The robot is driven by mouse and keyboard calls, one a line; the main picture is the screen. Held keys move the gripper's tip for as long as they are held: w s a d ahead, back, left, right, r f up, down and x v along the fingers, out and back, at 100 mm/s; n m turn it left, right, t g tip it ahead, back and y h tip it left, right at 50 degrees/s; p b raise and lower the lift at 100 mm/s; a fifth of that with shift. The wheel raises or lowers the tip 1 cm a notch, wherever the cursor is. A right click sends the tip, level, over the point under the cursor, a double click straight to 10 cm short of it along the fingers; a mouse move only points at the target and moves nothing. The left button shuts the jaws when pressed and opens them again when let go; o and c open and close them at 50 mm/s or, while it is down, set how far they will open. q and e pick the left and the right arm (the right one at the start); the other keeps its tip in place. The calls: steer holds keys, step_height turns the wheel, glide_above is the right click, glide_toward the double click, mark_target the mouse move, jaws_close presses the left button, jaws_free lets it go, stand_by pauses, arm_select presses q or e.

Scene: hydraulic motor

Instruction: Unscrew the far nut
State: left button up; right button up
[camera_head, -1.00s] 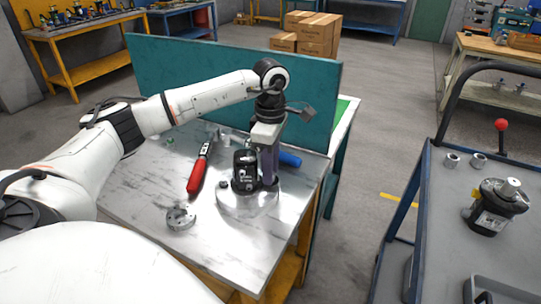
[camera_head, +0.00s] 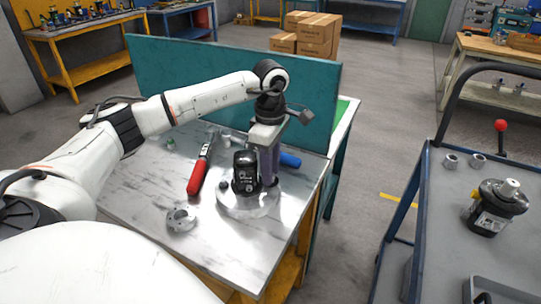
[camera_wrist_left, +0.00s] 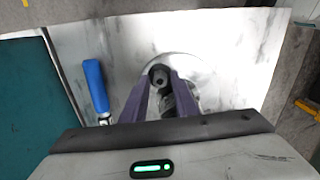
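The black hydraulic motor (camera_head: 244,172) stands upright on a round silver base plate (camera_head: 235,208) on the table. A small nut (camera_head: 223,184) shows at the left of the motor's foot. My left gripper (camera_head: 270,182) points down just right of the motor, with its fingertips low by the motor's foot. In the left wrist view, its two purple-grey fingers stand on either side of a dark round nut-like part (camera_wrist_left: 158,74). Whether they touch it is unclear. The motor partly shows behind the right finger. My right gripper is not in view.
A red-handled tool (camera_head: 198,177) and a silver flanged ring (camera_head: 181,219) lie left of the base. A blue-handled tool (camera_head: 290,159) lies right of my gripper. A teal panel (camera_head: 190,80) stands behind. A blue cart (camera_head: 450,215) at the right holds another motor (camera_head: 495,207).

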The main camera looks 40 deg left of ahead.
arm_select(q)
jaws_close()
steer(key=n+p, duration=0.1)
steer(key=n, duration=0.2)
steer(key=shift+r, duration=0.15)
steer(key=shift+n+p, duration=0.45)
steer(key=shift+n, duration=0.95)
steer(key=n+p, duration=0.1)
steer(key=n, duration=0.1)
steer(key=shift+n, duration=0.3)
steer(key=shift+n+p, duration=0.3)
steer(key=shift+n, duration=0.7)
jaws_free()
